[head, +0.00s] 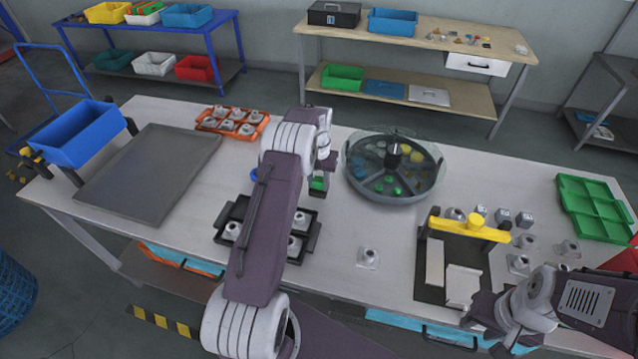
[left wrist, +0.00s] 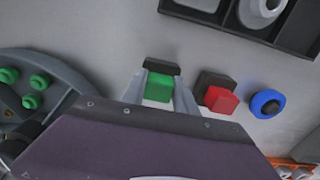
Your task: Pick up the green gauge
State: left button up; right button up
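The green gauge (left wrist: 159,87), a green block with a dark base part, sits between the fingers of my left gripper (left wrist: 160,92) in the left wrist view. Both fingers lie flush against its sides with no visible gap, so the gripper looks shut on it. The gauge seems to be at table level, in line with the other gauges. It also shows in the head view (head: 318,183), partly hidden by my left arm. My right gripper (head: 492,322) is at the right front of the table, far from the gauge; its finger opening is unclear.
A red block (left wrist: 220,99) and a blue round piece (left wrist: 267,103) stand beside the green gauge. A dark tray (head: 222,232) of metal parts is in front, partly behind my arm. A round divided tank (head: 360,190) is to the right, an orange tray (head: 208,122) to the left.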

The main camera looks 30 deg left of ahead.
aim_at(321, 181)
pick_arm(q)
grip_shut()
jog(key=shift+r, duration=0.3)
jog(key=r, duration=0.2)
jog(key=r+b, duration=0.1)
jog(key=shift+d+r, duration=0.4)
jog(key=s+d+r+b, duration=0.1)
jog(key=d+r+b, duration=0.1)
jog(key=d+r, duration=0.4)
jog(key=d, duration=0.4)
jog(key=shift+s+d+r, duration=0.3)
jog(key=shift+s+d, duration=0.05)
